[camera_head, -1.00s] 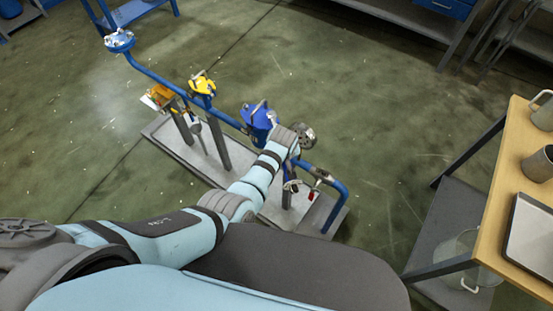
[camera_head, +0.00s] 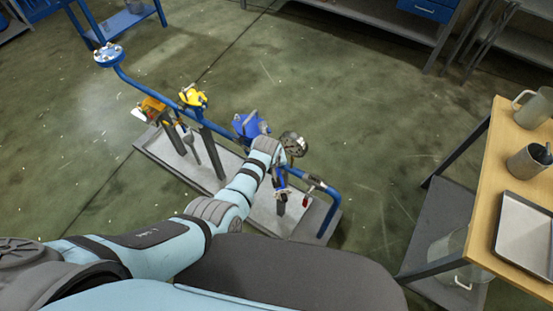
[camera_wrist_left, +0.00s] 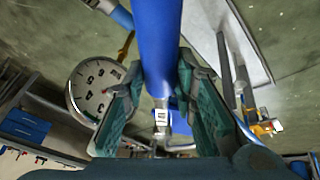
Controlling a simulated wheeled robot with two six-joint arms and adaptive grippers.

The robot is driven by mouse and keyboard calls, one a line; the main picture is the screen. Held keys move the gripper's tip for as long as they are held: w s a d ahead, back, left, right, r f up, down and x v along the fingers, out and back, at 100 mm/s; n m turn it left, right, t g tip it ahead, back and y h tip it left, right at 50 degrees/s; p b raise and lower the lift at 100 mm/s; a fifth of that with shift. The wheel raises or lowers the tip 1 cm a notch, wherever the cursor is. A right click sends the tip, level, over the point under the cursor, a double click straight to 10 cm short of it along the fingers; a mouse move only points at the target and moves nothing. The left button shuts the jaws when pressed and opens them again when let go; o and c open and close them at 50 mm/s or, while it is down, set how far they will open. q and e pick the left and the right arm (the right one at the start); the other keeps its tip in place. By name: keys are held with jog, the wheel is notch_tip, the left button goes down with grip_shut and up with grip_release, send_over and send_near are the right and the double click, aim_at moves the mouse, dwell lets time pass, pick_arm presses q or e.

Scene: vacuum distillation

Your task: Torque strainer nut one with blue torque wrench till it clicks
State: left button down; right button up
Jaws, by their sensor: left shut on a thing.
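The blue torque wrench (camera_wrist_left: 157,45) runs between the green-padded fingers of my left gripper (camera_wrist_left: 159,80), which is shut on its shaft in the left wrist view. A silver part (camera_wrist_left: 161,117) shows below the blue shaft. In the head view my left forearm reaches over the pipe rig, and the gripper's fingers are mostly hidden. The blue strainer body (camera_head: 250,125) stands on the rig just behind my wrist. I cannot make out strainer nut one or whether the wrench touches it. My right gripper is not in view.
A round gauge (camera_head: 293,143) sits right beside my wrist; it shows large in the left wrist view (camera_wrist_left: 92,92). A yellow valve (camera_head: 193,97) is farther left on the blue pipe. A wooden table (camera_head: 487,198) stands at the right. The floor behind the rig is clear.

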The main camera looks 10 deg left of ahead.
pick_arm(q)
jog(key=shift+s+f, duration=0.1)
jog(key=shift+s+a+f+m+p, duration=0.15)
jog(key=shift+a+m+p, duration=0.15)
jog(key=shift+a, duration=0.2)
jog(key=shift+s+a+r+m+p, duration=0.1)
jog(key=shift+s+a+m+p, duration=0.05)
jog(key=shift+a+m, duration=0.35)
jog(key=shift+s+a+f+m+p, duration=0.15)
jog(key=shift+a+m+p, duration=0.15)
jog(key=shift+a, duration=0.2)
jog(key=shift+a+r, duration=0.1)
jog(key=a+m, duration=0.2)
jog(key=a, duration=0.1)
jog(key=shift+s+h, duration=0.1)
jog(key=shift+h, duration=0.2)
